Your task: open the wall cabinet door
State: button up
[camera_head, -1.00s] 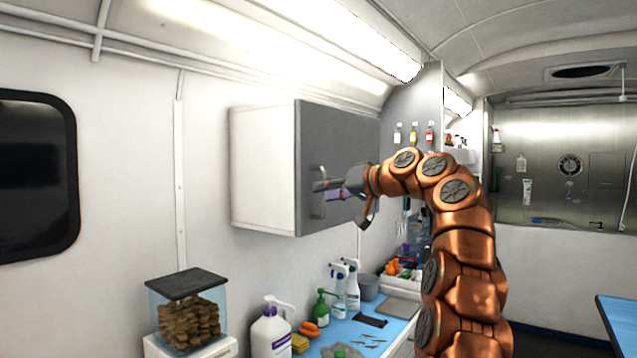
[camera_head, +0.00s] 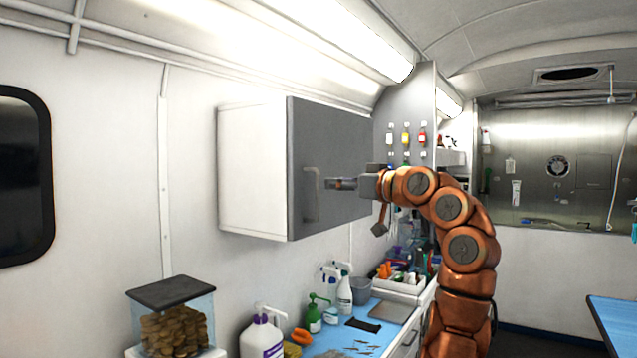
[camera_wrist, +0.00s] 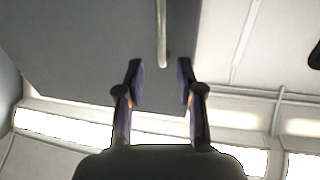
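The wall cabinet (camera_head: 252,170) is a white box on the left wall with a grey door (camera_head: 335,145). The door looks shut, flush with the box. Its pale upright bar handle (camera_head: 311,194) sits near the door's left edge. My gripper (camera_head: 328,184) is just right of the handle in the head view, apart from it and empty. In the wrist view my gripper (camera_wrist: 160,82) is open, its two dark fingers spread. The handle (camera_wrist: 162,32) shows beyond the fingertips, in line with the gap between them, against the grey door (camera_wrist: 90,50).
Below the cabinet is a blue-topped counter (camera_head: 340,340) with bottles (camera_head: 262,336), sprayers and a tray of items. A clear bin with a dark lid (camera_head: 170,292) stands at lower left. A blue table (camera_head: 615,318) is at right. Space before the door looks clear.

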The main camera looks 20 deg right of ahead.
aim_at(319, 182)
jog(key=p+x, duration=0.2)
jog(key=x, duration=0.4)
jog(key=shift+s+a+r, duration=0.1)
jog(key=shift+a+r, duration=0.05)
jog(key=shift+p+x, duration=0.45)
jog(key=shift+x, duration=0.3)
grip_shut()
